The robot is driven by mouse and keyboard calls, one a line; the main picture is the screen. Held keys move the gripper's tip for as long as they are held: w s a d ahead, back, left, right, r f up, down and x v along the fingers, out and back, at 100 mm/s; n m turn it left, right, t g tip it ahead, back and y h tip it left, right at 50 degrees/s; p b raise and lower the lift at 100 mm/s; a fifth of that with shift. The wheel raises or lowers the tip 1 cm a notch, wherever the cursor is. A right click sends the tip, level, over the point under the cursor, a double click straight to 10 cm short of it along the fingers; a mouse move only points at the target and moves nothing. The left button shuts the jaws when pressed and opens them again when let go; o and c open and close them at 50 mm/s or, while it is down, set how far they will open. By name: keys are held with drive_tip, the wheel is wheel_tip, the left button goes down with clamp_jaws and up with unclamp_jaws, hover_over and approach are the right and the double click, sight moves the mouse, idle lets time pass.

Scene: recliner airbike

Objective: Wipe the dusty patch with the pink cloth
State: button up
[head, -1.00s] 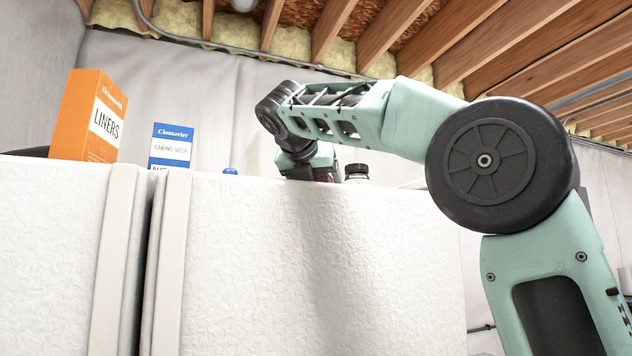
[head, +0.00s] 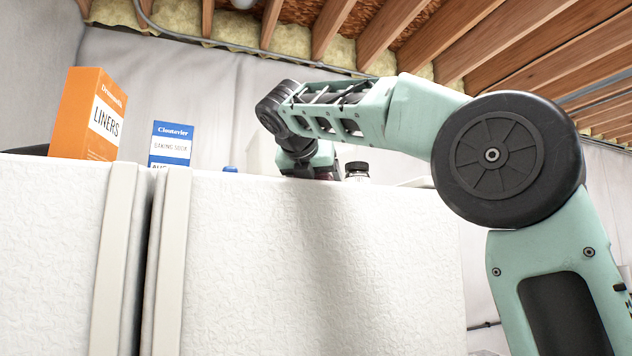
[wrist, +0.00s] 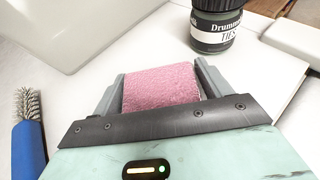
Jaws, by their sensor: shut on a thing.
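The pink cloth (wrist: 160,88) is between the fingers of my gripper (wrist: 160,80) in the wrist view. The gripper is shut on it, low over the white top surface (wrist: 105,68). I cannot tell whether the cloth touches that surface. In the head view my arm reaches over the top of the white appliance (head: 310,260), and the cloth and fingertips are hidden behind its top edge. No dusty patch can be made out in either view.
A dark jar (wrist: 214,25) stands just beyond the gripper, to the right. A blue-handled brush (wrist: 28,140) lies at left. A pale grey bin (wrist: 70,25) is at the back left. An orange liners box (head: 90,115) and a baking soda box (head: 171,145) stand on the appliance.

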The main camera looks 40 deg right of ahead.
drive_tip(key=shift+s, duration=0.6)
drive_tip(key=shift+w+d+p, duration=0.1)
drive_tip(key=shift+w+p, duration=1.15)
drive_tip(key=shift+w, duration=0.3)
drive_tip(key=shift+s+b, duration=0.35)
drive_tip(key=shift+s, duration=0.7)
drive_tip(key=shift+s+f, duration=0.1)
drive_tip(key=shift+s, duration=0.45)
drive_tip(key=shift+w+r+p, duration=0.2)
drive_tip(key=shift+w+p, duration=0.4)
drive_tip(key=shift+w, duration=0.15)
drive_tip(key=shift+w+f+p, duration=0.2)
drive_tip(key=shift+w+p, duration=0.25)
drive_tip(key=shift+w, duration=0.25)
drive_tip(key=shift+s, duration=0.75)
drive_tip(key=shift+s+r, duration=0.15)
drive_tip(key=shift+s, duration=0.6)
drive_tip(key=shift+w+p, duration=0.95)
drive_tip(key=shift+w, duration=0.6)
drive_tip(key=shift+s+f, duration=0.1)
drive_tip(key=shift+f, duration=0.1)
